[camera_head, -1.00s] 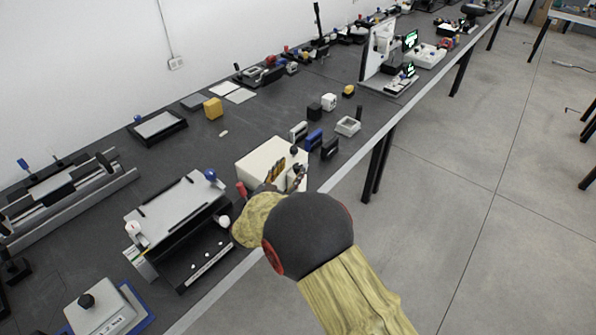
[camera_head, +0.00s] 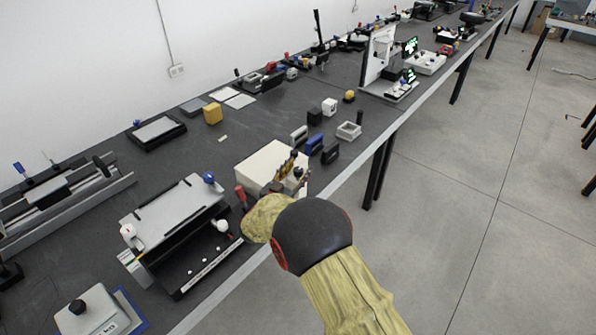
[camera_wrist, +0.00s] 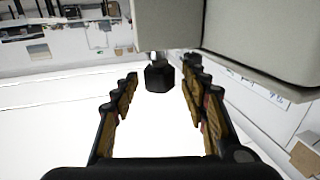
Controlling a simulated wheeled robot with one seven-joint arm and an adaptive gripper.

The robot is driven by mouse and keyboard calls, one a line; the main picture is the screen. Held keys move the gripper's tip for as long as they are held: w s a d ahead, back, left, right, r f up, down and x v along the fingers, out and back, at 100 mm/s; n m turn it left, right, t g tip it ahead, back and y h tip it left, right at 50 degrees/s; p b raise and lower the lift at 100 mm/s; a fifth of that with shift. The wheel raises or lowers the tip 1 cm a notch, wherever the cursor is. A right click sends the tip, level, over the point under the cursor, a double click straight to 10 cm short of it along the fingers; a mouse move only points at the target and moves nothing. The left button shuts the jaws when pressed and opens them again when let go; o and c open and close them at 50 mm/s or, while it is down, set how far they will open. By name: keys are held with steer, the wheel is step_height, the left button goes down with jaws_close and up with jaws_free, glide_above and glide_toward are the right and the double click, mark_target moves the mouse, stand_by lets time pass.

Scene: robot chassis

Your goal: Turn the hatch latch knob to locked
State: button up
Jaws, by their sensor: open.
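A dark, blocky knob (camera_wrist: 158,77) on a short metallic stem shows in the wrist view, between and just beyond the fingertips. It seems to stick out from a pale box, whose body (camera_wrist: 240,35) fills the upper right of that view. In the head view the cream box (camera_head: 262,162) sits near the table's front edge. My gripper (camera_head: 288,173) is at the box's front right side there. In the wrist view my gripper (camera_wrist: 160,80) is open, with a finger on each side of the knob and visible gaps. The knob's lock marking cannot be read.
A red-handled part (camera_head: 241,194) stands left of my gripper. A tilted tray fixture (camera_head: 175,220) with a blue knob is at left. Open floor lies right of the table edge.

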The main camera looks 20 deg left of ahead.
steer(key=shift+c, duration=0.2)
jaws_close()
stand_by(0.3)
